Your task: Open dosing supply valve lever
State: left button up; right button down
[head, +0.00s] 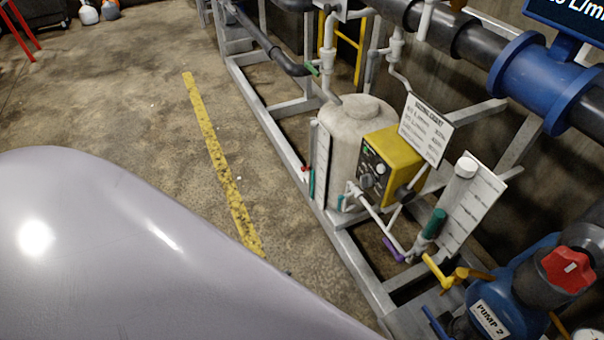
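No lever carries a readable label naming it as the dosing supply valve. A purple lever (393,250) sits low on the white piping in front of the yellow dosing pump (391,160). A yellow lever (437,270) is just right of it, near the frame edge. A small green lever (312,69) is on the piping above the white tank (352,135). A small red handle (305,174) is at the tank's left side. Whether each valve is open or shut cannot be told. Neither of my grippers is in view.
A grey metal frame (290,152) carries the equipment on the right. A blue pump (507,300) with a red knob (567,269) is at lower right. The concrete floor with a yellow stripe (215,150) is clear left of the frame.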

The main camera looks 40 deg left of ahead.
aim_at(341, 198)
jog(key=u, duration=0.75)
jog(key=z, duration=0.5)
jog(key=i+j+z, duration=0.1)
jog(key=j+z, duration=0.15)
jog(key=z, duration=0.2)
jog(key=j+z, duration=0.25)
jog(key=z, duration=0.2)
jog(key=j+z, duration=0.45)
jog(key=j, duration=0.3)
jog(key=j+z, duration=0.15)
jog(key=j, duration=0.4)
jog(key=k+j+z, duration=0.15)
jog(key=j, duration=0.35)
jog(key=j+z, duration=0.2)
jog(key=j, duration=0.35)
jog(key=k+j, duration=0.1)
jog(key=j, duration=0.3)
jog(key=k+j, duration=0.1)
jog(key=j, duration=0.65)
jog(key=k+j, duration=0.15)
jog(key=j, duration=0.25)
